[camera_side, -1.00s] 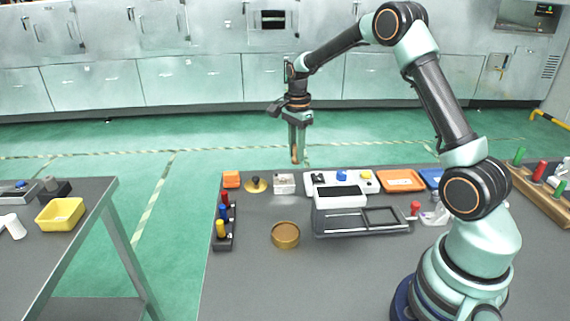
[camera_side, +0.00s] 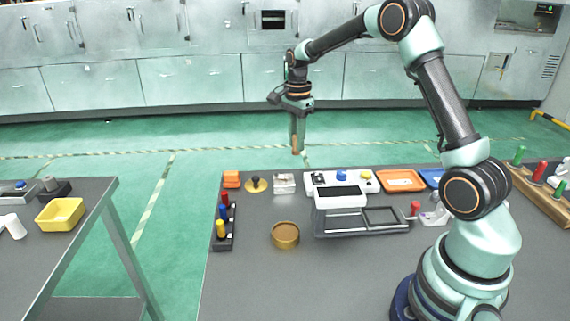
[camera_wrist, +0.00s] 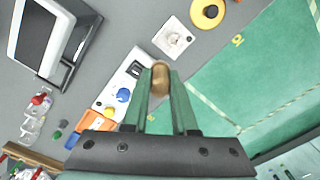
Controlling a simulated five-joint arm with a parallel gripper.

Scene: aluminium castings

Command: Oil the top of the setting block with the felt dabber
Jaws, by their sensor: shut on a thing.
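My gripper (camera_side: 297,138) is shut on a brown, rounded thing, which I take to be the felt dabber (camera_side: 295,151). It hangs down from the fingertips, above the table's far edge. In the wrist view my gripper (camera_wrist: 160,95) has its two green fingers on either side of the dabber (camera_wrist: 161,76); its felt face cannot be made out. A small pale grey block, which looks like the setting block (camera_side: 284,183), stands on the table below the gripper. It also shows in the wrist view (camera_wrist: 173,38), ahead of the fingertips. The dabber is apart from it.
A round brass tin (camera_side: 285,235) and a grey frame (camera_side: 361,222) stand nearer.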

